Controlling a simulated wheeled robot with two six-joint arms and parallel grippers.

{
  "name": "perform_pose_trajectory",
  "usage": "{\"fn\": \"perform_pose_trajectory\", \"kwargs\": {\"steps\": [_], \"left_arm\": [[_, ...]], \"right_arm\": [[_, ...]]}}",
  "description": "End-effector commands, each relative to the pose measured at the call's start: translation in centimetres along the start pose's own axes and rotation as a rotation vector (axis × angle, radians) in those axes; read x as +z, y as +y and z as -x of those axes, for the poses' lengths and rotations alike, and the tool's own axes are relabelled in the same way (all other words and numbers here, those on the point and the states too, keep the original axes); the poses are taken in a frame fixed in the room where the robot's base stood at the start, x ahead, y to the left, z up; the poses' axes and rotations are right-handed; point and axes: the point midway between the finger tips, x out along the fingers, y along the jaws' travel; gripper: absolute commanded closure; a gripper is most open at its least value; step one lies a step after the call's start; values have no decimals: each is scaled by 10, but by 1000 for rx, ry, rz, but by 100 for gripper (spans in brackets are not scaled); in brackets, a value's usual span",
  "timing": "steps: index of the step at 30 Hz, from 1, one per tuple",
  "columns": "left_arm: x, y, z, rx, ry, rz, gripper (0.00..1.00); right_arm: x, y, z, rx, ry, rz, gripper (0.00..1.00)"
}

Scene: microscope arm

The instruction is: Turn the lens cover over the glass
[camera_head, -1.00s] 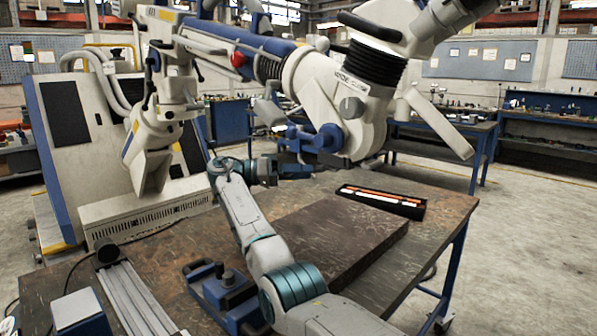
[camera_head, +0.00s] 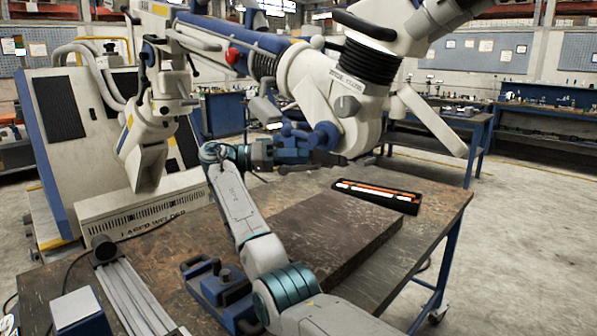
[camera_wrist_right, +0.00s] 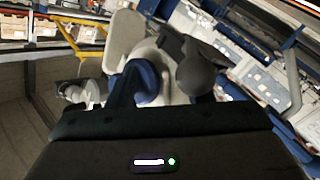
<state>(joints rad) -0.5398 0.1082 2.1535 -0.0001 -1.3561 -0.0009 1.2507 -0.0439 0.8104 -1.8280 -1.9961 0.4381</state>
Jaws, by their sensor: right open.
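The microscope head (camera_head: 345,95) hangs from its long white and blue arm (camera_head: 215,35) over the table. A blue round-ended part (camera_head: 325,135) sits at its lower left. A flat pale paddle (camera_head: 432,120) slants down from its right side. I cannot tell for sure which part is the lens cover, and the glass is not clearly seen. My right gripper (camera_head: 338,160) is open, just below the blue part; whether they touch is unclear. In the right wrist view, a blue curved part (camera_wrist_right: 140,80), a dark grey rounded knob (camera_wrist_right: 197,75) and a pale rounded plate (camera_wrist_right: 124,38) are close ahead. My left gripper is out of view.
A dark slab (camera_head: 325,235) lies on the worktable (camera_head: 440,215), with a black tray of orange and white sticks (camera_head: 375,196) behind it. A blue clamp (camera_head: 220,290) and a metal rail (camera_head: 130,300) are at front left. A white machine (camera_head: 85,140) stands behind.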

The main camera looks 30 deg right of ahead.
Motion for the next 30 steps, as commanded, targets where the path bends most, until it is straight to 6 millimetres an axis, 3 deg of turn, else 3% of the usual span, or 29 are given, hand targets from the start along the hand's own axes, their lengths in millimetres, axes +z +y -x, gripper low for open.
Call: {"fn": "perform_pose_trajectory", "kwargs": {"steps": [21,30], "left_arm": [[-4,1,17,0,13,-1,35],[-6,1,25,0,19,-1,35]], "right_arm": [[58,102,5,-3,-2,0,54],[66,120,6,0,-1,2,54]]}}
